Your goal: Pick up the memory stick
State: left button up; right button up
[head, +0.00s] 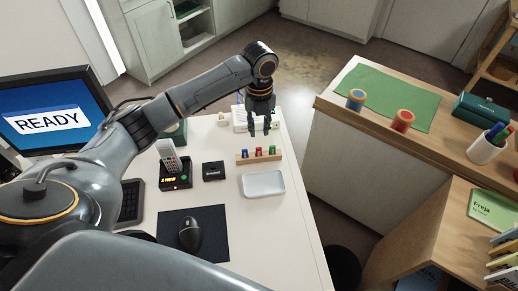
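A pale wooden block (244,158) on the white desk holds three small upright coloured pieces: a green one (247,154), a red one (259,152) and a blue one (272,150). They look like memory sticks, but they are too small to be sure. My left gripper (259,131) points down just behind and above the block. Its two fingers are apart, with nothing visible between them. It partly hides a white item (239,121) at the desk's back edge. My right gripper does not show.
A white tray (263,184) lies in front of the block. To the left are a small black box (213,171), a cordless phone (168,156) in its black dock (176,181), a mouse (190,235) and a monitor (50,108). A wooden-topped counter (330,101) stands right, across a gap.

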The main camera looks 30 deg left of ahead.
pick_arm(q)
send_over(259, 148)
notch_tip(259, 148, down, 5)
jog(key=shift+w, duration=0.1)
notch_tip(259, 148, down, 5)
jog(key=shift+a+f+p, duration=0.1)
jog(key=shift+p, duration=0.4)
jog(key=c, duration=0.4)
